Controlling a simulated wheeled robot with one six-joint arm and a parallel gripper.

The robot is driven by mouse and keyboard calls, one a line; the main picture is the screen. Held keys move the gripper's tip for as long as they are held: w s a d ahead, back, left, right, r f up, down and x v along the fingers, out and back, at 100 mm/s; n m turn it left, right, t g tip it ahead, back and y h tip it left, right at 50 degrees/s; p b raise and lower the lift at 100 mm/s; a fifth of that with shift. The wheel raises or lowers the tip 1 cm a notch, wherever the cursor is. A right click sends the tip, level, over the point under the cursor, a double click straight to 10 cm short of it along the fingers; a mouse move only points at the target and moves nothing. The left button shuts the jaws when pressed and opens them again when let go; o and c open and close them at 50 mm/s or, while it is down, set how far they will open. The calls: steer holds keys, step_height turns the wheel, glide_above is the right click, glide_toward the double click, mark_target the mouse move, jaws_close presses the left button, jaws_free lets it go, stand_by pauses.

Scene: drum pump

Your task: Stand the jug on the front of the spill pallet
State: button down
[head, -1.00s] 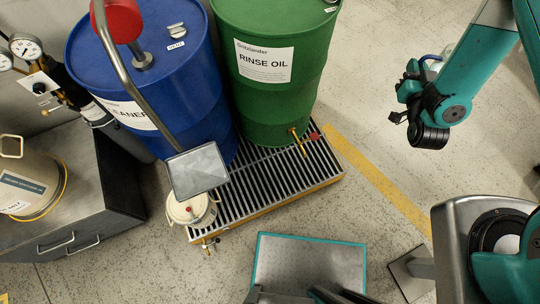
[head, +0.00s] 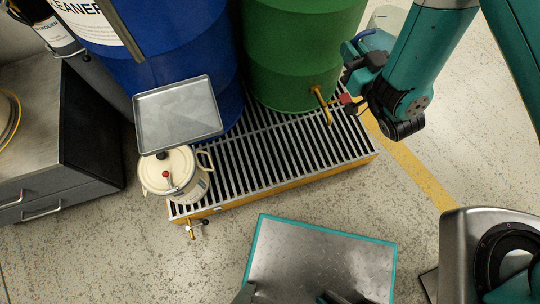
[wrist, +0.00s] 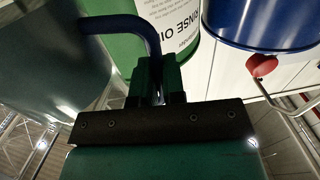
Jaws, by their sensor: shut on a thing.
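The jug (head: 390,18) is a pale see-through vessel with a blue handle, partly hidden behind my arm in the head view. My gripper (head: 352,50) is shut on the blue handle (wrist: 124,24), and the jug body (wrist: 45,55) fills the left of the wrist view. The jug is beside the green drum, near the right end of the spill pallet (head: 292,152); its base is hidden and its exact height is unclear. The pallet has a slatted metal grate and a yellow front edge. Its front strip is bare to the right of a cream pot.
The green drum (head: 300,60) and blue drum (head: 190,40) stand at the pallet's back. A brass tap (head: 322,100) juts from the green drum. The cream lidded pot (head: 168,172) is at the pallet's left front corner, below a grey metal tray (head: 178,112).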

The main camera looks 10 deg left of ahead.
steer(key=s+a+f+n+g+y+b, duration=0.25)
steer(key=s+a+f+b, duration=0.35)
steer(key=f+b, duration=0.5)
steer(key=s+a+f+n+g+y+b, duration=0.2)
steer(key=s+a+f+n+g+b, duration=0.15)
steer(key=s+a+f+b, duration=0.55)
steer(key=s+a+f+n+g+y+b, duration=0.2)
steer(key=s+a+f+g+b, duration=0.2)
steer(key=f+b, duration=0.9)
step_height(320, 180, down, 18)
steer(key=b, duration=1.5)
steer(key=shift+w, duration=0.1)
steer(key=c, duration=1.2)
jaws_free()
